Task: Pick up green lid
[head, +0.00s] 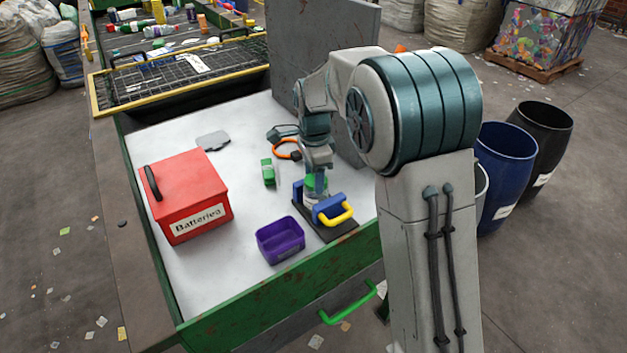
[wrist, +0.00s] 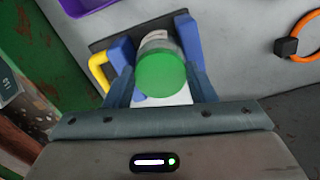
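The green lid (wrist: 160,74) sits on top of a clear jar (wrist: 155,40) with a pale label. The jar stands upright between the blue jaws of a clamp (head: 328,208) with a yellow handle. In the head view the lid (head: 316,184) is partly covered by my gripper. My gripper (wrist: 161,88) is over the jar, its fingers apart on either side of the lid. The lid lies between the fingers or just beyond their tips; I see no clear grip on it. The fingertips are hard to make out in the head view.
A purple bin (head: 281,241) is left of the clamp. A red Batteries box (head: 188,197), a green block (head: 268,172), a grey flat piece (head: 212,141) and an orange ring (head: 287,149) lie on the white table. A grey upright panel (head: 325,50) stands behind my arm.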

